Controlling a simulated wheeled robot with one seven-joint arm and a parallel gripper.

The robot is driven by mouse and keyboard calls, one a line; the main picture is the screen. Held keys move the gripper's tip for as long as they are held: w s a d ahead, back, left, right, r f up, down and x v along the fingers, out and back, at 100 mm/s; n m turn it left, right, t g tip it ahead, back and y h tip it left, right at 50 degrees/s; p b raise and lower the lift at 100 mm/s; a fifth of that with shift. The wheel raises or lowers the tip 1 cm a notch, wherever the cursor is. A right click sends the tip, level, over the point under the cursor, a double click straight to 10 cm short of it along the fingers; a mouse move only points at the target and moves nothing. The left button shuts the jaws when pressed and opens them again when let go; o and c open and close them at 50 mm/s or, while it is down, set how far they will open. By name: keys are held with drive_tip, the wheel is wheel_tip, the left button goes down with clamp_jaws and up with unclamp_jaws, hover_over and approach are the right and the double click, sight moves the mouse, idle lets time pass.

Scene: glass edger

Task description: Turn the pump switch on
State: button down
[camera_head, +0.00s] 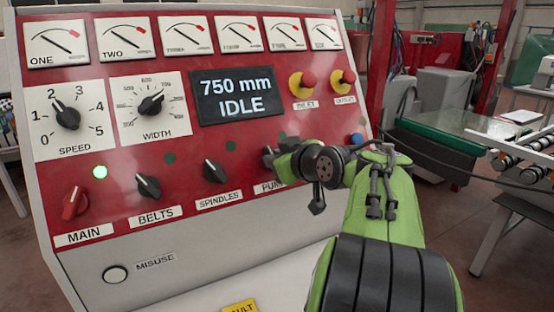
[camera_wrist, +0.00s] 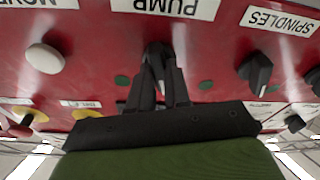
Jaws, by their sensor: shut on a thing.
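The pump switch (camera_head: 267,156) is a black rotary knob on the red panel, above a partly hidden PUMP label (camera_head: 270,187). My gripper (camera_head: 280,160) is at this knob and covers most of it. In the wrist view, which is upside down, the gripper's two dark fingers (camera_wrist: 160,72) are shut on the pump switch (camera_wrist: 156,48) beside the PUMP label (camera_wrist: 166,7). The small lamp (camera_head: 282,135) above the pump switch looks dark.
The spindles switch (camera_head: 214,171) and belts switch (camera_head: 148,186) are black knobs to the left. The red main switch (camera_head: 75,203) has a lit green lamp (camera_head: 100,172). A display (camera_head: 238,95) reads 750 mm IDLE. A blue button (camera_head: 357,139) is close on the right.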

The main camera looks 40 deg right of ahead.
drive_tip(key=shift+a+m+g+h+p, duration=0.1)
drive_tip(key=shift+m+g+h+p, duration=0.3)
drive_tip(key=shift+m, duration=2.15)
drive_tip(key=shift+a+m+h+p, duration=0.1)
drive_tip(key=shift+m+h, duration=0.5)
drive_tip(key=shift+m, duration=1.95)
drive_tip(key=shift+d, duration=0.1)
drive_tip(key=c, duration=1.1)
unclamp_jaws()
drive_tip(key=v, duration=1.5)
drive_tip(key=shift+s+a+r+p, duration=0.15)
drive_tip(key=shift+s+a+p, duration=0.1)
drive_tip(key=shift+s+p, duration=0.05)
